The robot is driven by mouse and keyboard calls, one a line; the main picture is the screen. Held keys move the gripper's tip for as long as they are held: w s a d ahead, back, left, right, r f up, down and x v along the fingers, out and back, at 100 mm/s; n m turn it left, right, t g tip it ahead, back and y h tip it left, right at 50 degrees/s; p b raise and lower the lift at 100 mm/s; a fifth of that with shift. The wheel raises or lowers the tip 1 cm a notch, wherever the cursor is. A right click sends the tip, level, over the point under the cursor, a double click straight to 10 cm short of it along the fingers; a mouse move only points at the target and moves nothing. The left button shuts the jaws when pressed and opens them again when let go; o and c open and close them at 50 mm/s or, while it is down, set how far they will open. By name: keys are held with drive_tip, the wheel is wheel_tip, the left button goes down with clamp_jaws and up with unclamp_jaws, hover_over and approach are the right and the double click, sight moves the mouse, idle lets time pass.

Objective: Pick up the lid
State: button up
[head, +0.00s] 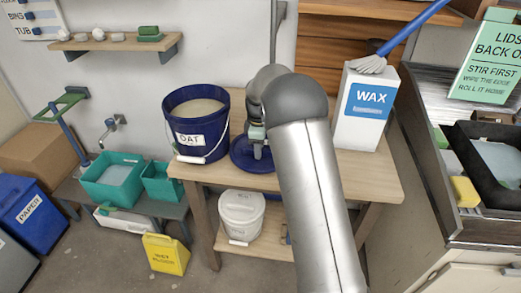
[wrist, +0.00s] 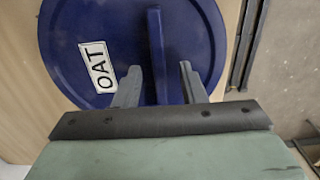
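The dark blue lid (head: 243,160) lies on the wooden table, right of the blue OAT bucket (head: 196,125). In the wrist view the lid (wrist: 192,28) fills the upper middle, with a white OAT label and a raised straight bar (wrist: 157,45) across it. My gripper (head: 258,152) is over the lid in the head view. In the wrist view its two fingers (wrist: 158,70) are apart, one on each side of the bar, with gaps between. Nothing is held. My arm hides part of the lid in the head view.
The open OAT bucket holds pale glaze, its handle hanging at the front. A white WAX box (head: 366,112) with a brush on top stands on the table's right. A white lidded bucket (head: 241,215) sits on the lower shelf. Bare wood (head: 374,172) shows at the table's right front.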

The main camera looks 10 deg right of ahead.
drive_tip(key=shift+f, duration=0.3)
idle(0.5)
clamp_jaws()
